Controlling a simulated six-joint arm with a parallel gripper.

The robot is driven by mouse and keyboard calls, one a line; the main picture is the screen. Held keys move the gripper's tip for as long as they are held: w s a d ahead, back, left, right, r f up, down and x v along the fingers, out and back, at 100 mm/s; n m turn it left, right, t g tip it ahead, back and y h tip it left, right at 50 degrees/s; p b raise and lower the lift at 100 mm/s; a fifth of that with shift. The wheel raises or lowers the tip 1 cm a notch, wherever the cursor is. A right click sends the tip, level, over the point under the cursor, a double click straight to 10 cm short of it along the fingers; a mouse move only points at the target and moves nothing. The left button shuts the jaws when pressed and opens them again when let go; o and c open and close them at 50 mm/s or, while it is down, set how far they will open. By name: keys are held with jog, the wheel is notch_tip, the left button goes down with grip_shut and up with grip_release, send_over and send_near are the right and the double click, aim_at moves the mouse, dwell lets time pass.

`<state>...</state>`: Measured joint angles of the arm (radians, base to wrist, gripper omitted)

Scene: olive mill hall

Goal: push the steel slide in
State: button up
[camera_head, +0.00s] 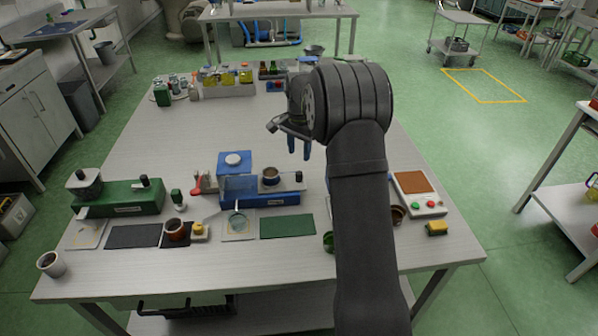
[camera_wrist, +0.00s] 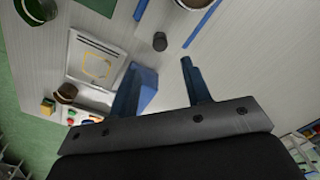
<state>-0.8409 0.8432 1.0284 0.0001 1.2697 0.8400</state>
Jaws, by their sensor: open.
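The steel slide (camera_head: 287,185) lies along the top of a low blue base (camera_head: 267,199) and reaches to the right. A black knob (camera_head: 298,176) stands near its right end, and a brown-filled cup (camera_head: 271,176) stands to the left of the knob. A blue block with a white round top (camera_head: 234,160) rises at the left of the base. My gripper (camera_head: 299,153) hangs behind and above the knob, fingers down, apart and empty. In the wrist view my gripper (camera_wrist: 158,63) shows two separate blue fingers, with a dark knob-like piece (camera_wrist: 159,41) beyond them.
A green machine (camera_head: 123,198) stands at the left. A white box with a brown pad and buttons (camera_head: 418,192) stands at the right, beside a yellow block (camera_head: 437,228). A green mat (camera_head: 287,226) lies in front. The table behind the blue base is mostly clear.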

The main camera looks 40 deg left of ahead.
aim_at(299, 173)
notch_tip(299, 173, down, 9)
jog(key=shift+f, duration=0.1)
dwell(0.3)
grip_shut()
